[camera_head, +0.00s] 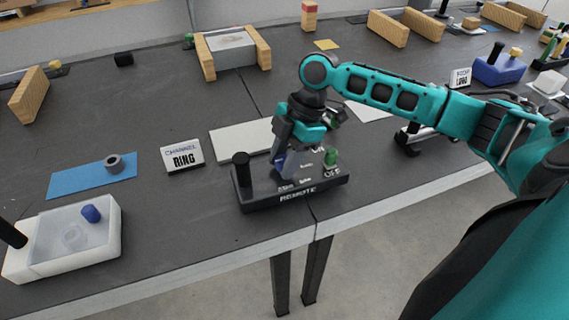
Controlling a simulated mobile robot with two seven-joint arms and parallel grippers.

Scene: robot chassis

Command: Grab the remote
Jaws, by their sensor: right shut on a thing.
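The remote (318,192) is a black tray-like block with its name on the front, near the front edge of the dark table. A black post (241,168) stands at its left end and a green knob (331,157) at its right, beside ON and OFF marks. My right gripper (292,172) reaches down onto the middle of the remote, between post and knob, and is shut on it. The fingers partly hide its top, and a bit of blue shows beside them. Whether the remote is lifted is hard to tell. My left gripper is out of view.
A white box with a blue knob (90,213) stands at front left. A blue mat (70,180) bears a grey ring (114,163). A sign reading CHANNEL RING (182,155) stands left of the remote. Wooden blocks (388,28) stand farther back. The front edge is close.

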